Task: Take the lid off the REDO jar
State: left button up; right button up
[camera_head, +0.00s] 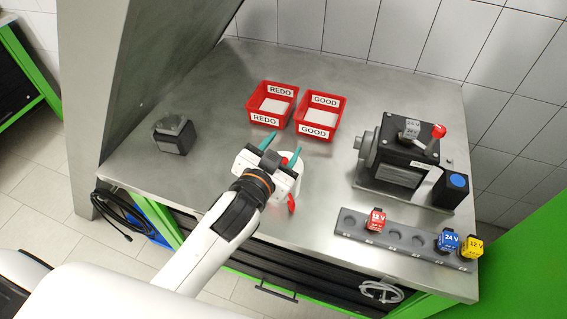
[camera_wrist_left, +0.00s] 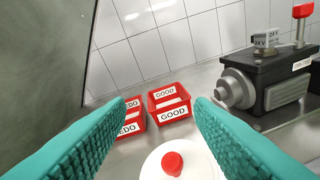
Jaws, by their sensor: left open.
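A white round lid (camera_wrist_left: 190,165) with a red knob (camera_wrist_left: 172,163) shows at the bottom of the left wrist view, below and between the teal fingers. In the head view its red knob (camera_head: 284,161) shows beside the fingers, and my gripper covers most of the white body. No REDO label is visible on this white item, and whether a jar stands under the lid is hidden. My left gripper (camera_head: 281,147) is open and empty, its fingers on either side of the knob in the picture, not visibly touching it. My right gripper is not in view.
A red REDO bin (camera_head: 252,101) and a red GOOD bin (camera_head: 342,110) stand behind the gripper. A black pump (camera_head: 400,165) stands to the right, behind a grey rack (camera_head: 405,238) with coloured blocks. A dark box (camera_head: 174,135) stands left. Bare metal table lies between.

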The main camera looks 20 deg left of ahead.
pick_arm(q)
jog(key=d+r+m+g+h, duration=0.2)
jog(key=d+r+m+h, duration=1.4)
jog(key=r+m+h, duration=0.2)
jog(key=s+d+m+g+h, duration=0.2)
jog(key=s+d+m+g, duration=0.1)
jog(key=m+g, duration=0.35)
jog(key=m+g+y+p, duration=0.3)
jog(key=m+g+y, duration=0.55)
jog(key=y, duration=1.35)
send_over(283, 154)
jog(key=s, duration=0.3)
jog(key=shift+t, duration=0.5)
jog(key=f, duration=1.8)
jog(key=shift+s+d+f, duration=0.15)
jog(key=shift+d+f, duration=0.1)
jog(key=shift+d, duration=0.1)
jog(key=shift+f, duration=0.3)
jog(key=f+p, duration=0.2)
jog(key=f, duration=0.1)
jog(key=f+p, duration=0.1)
jog(key=shift+s+d+f, duration=0.15)
jog(key=shift+d+f, duration=0.1)
jog(key=shift+f, duration=0.5)
jog(key=c, duration=0.9)
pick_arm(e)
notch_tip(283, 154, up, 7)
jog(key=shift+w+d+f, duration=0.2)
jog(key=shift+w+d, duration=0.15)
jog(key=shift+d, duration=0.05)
